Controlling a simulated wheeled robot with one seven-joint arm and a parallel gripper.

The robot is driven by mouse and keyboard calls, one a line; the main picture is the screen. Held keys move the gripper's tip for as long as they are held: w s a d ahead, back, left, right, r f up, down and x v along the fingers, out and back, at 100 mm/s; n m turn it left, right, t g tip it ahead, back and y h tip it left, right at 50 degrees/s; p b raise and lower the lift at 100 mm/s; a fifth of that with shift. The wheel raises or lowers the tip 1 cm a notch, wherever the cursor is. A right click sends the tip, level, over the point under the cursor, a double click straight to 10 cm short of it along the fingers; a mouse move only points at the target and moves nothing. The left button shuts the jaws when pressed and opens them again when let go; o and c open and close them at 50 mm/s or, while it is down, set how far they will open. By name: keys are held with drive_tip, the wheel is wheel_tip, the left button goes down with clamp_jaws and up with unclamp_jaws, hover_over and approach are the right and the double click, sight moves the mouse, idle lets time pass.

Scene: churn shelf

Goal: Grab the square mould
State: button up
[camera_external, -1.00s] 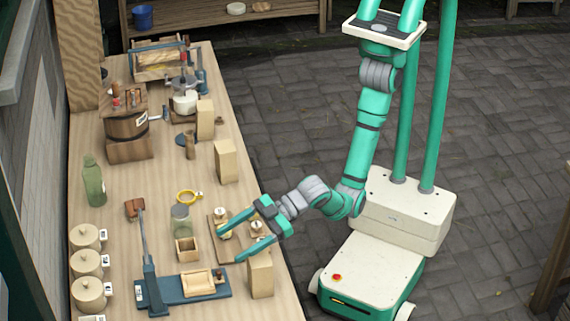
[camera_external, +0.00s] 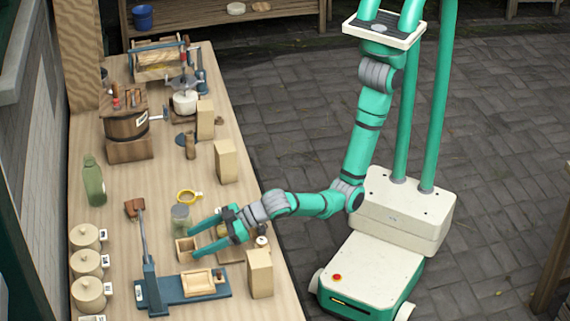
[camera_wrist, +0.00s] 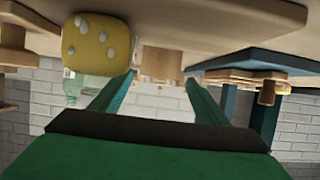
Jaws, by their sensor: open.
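The square mould (camera_external: 184,252) looks to be the small open wooden box near the middle of the bench, just in front of my gripper (camera_external: 194,244). My gripper is open, with one green finger toward the far side of the box and one toward the near side. In the wrist view, which appears upside down, a pale wooden block shape, seemingly the mould (camera_wrist: 161,60), shows between the open fingertips (camera_wrist: 161,77). I cannot tell exactly how far the fingertips reach along its sides. Nothing is held.
A glass jar (camera_external: 180,218) stands close beyond the box. A blue lever press (camera_external: 170,292) with a wooden tray lies on the near side. A tall wooden block (camera_external: 260,273) stands at the bench edge. A yellow spotted thing (camera_wrist: 95,45) is beside one finger.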

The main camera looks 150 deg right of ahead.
sight(187, 245)
drive_tip(key=shift+x, duration=2.3)
drive_tip(key=shift+s+f, duration=0.1)
drive_tip(key=c, duration=1.1)
